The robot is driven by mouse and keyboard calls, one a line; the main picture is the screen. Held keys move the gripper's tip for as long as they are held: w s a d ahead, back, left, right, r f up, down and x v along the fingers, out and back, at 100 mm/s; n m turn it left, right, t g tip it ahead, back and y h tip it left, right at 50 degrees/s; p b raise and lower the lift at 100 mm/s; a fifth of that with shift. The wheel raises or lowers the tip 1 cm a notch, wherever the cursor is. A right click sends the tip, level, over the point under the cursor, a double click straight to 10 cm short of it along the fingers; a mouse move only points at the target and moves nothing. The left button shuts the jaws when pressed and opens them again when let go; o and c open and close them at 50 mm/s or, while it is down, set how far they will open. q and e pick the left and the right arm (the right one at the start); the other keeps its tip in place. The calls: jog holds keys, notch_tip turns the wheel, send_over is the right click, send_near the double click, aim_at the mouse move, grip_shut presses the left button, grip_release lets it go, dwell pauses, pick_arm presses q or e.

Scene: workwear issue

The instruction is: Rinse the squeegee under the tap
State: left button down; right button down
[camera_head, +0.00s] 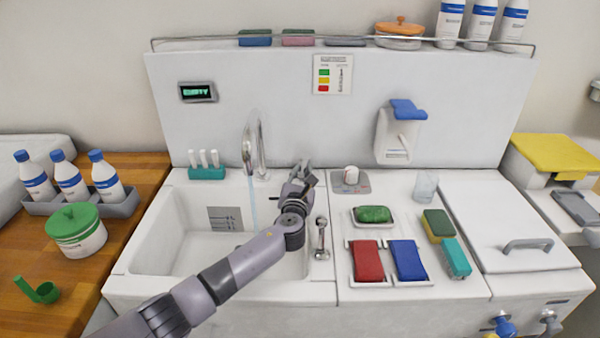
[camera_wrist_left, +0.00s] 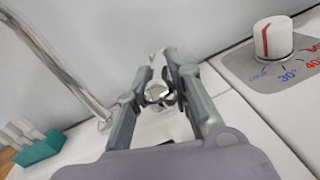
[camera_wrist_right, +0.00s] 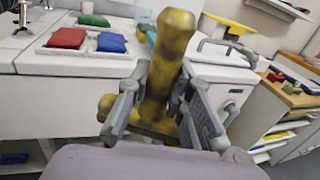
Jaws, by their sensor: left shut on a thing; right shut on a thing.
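The chrome tap (camera_head: 262,142) stands behind the white sink (camera_head: 150,245), and a thin stream of water (camera_head: 253,200) falls from its spout into the basin. My left gripper (camera_head: 299,181) is behind the sink's right side, right of the spout. In the left wrist view, it is shut on a small round chrome tap handle (camera_wrist_left: 156,92), partly hidden by the fingers. In the right wrist view, my right gripper (camera_wrist_right: 160,100) is shut on the yellow squeegee (camera_wrist_right: 166,60), which is blotched with dark dirt. The squeegee is in front of the counter, away from the water, and outside the head view.
A temperature dial (camera_head: 351,178), red cloth (camera_head: 367,262), blue cloth (camera_head: 407,260) and sponges (camera_head: 438,224) are right of the sink. A small chrome fitting (camera_head: 321,238) stands on the sink's right rim. A teal holder (camera_head: 207,173) stands behind the sink. The basin's left part looks clear.

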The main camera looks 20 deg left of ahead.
pick_arm(q)
jog(key=shift+f, duration=0.15)
jog(key=c, duration=1.6)
grip_release()
jog(key=shift+o, duration=0.2)
jog(key=s+d, duration=0.2)
jog(key=s, duration=1)
